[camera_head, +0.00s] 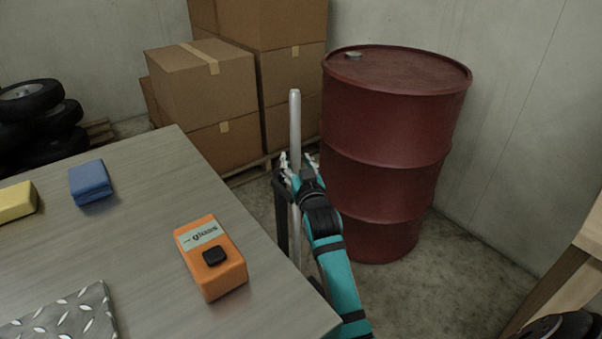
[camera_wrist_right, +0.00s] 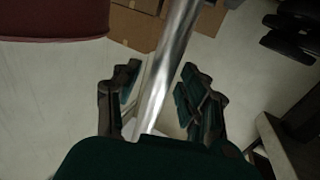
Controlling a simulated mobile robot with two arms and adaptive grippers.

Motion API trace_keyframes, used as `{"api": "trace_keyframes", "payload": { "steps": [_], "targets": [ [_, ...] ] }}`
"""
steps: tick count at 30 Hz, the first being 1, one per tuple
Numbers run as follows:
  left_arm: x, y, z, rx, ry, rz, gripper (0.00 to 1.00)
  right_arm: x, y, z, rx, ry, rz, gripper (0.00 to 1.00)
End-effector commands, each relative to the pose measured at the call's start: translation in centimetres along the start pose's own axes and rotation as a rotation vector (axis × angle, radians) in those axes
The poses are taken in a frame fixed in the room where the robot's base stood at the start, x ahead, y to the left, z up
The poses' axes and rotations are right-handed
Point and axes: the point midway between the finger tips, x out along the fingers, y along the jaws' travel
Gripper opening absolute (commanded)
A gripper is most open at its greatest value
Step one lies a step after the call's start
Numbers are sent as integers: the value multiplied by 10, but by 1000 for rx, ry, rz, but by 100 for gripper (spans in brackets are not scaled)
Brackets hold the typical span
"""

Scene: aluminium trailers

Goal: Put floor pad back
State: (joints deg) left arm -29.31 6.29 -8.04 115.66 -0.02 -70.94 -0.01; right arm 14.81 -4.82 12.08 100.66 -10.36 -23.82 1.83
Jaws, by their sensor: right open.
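A silver metal pole (camera_head: 295,118) stands nearly upright just past the right edge of the table, and its lower end is hidden. It also crosses the right wrist view (camera_wrist_right: 163,72). My right gripper (camera_head: 299,163) is open, with its fingers on either side of the pole. In the right wrist view the pole passes between the two spread fingers (camera_wrist_right: 160,88), and I cannot tell whether they touch it. No floor pad can be made out for certain. My left gripper is not in view.
The grey table (camera_head: 140,235) holds an orange box (camera_head: 210,260), a blue block (camera_head: 90,180), a yellow block (camera_head: 17,203) and a tread-plate piece (camera_head: 65,318). A red drum (camera_head: 385,150) stands close right of the pole. Cardboard boxes (camera_head: 205,90) are stacked behind.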

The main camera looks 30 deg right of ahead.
Motion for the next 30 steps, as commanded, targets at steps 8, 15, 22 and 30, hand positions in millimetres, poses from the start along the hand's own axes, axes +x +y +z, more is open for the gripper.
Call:
{"api": "trace_keyframes", "payload": {
  "steps": [8,15,22,30],
  "targets": [
    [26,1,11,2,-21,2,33,-54,0,1,-1,-5,0,43],
    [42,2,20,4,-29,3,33,-99,0,1,-1,-5,0,43],
    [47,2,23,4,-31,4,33,-118,-4,14,-7,-40,-13,43],
    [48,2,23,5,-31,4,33,-189,-39,202,-116,-572,-182,43]
  ]
}}
